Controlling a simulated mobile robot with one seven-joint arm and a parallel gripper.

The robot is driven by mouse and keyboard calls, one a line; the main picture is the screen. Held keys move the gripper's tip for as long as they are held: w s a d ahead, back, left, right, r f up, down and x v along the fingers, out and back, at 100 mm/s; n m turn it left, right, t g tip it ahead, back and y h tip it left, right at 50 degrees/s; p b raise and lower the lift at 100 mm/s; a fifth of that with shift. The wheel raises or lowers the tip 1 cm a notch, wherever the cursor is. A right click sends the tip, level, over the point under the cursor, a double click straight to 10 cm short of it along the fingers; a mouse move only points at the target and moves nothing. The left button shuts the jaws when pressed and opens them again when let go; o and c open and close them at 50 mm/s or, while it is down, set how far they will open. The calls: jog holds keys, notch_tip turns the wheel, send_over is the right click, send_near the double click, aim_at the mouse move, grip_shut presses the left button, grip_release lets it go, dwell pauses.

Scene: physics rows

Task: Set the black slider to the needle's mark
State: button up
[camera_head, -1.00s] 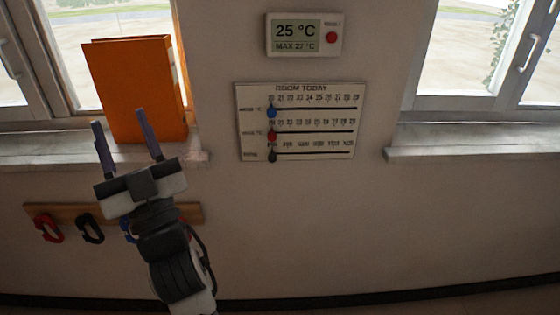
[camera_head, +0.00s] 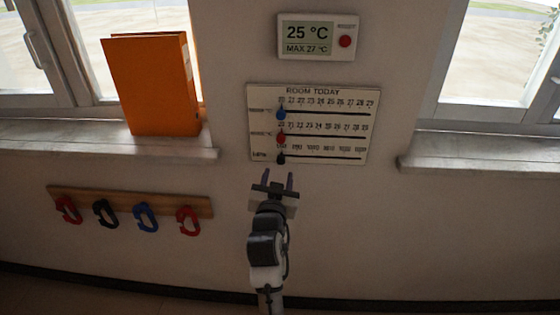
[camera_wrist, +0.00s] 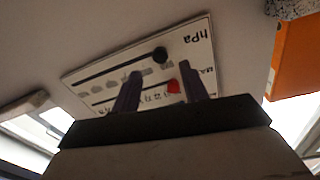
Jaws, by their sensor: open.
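The white ROOM TODAY board (camera_head: 315,93) hangs on the wall between the windows, with three horizontal slots. The black slider (camera_head: 281,158) sits at the left end of the bottom slot; in the wrist view the black slider (camera_wrist: 160,54) shows beside the hPa label. The red slider (camera_head: 281,137) and the blue slider (camera_head: 281,114) sit at the left ends of the slots above. My gripper (camera_head: 276,181) is open and empty, just below the board's lower left part, fingers pointing up at it. No needle or dial is visible in these frames.
A white display (camera_head: 316,37) above the board reads 25 °C, MAX 27 °C. An orange binder (camera_head: 150,85) stands on the left windowsill (camera_head: 100,146). A wooden rail (camera_head: 125,198) with several coloured hooks is at lower left. The wall right of my gripper is clear.

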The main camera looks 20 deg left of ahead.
aim_at(280, 162)
jog(key=shift+p+x, duration=0.6)
jog(key=shift+x, duration=2.2)
grip_shut()
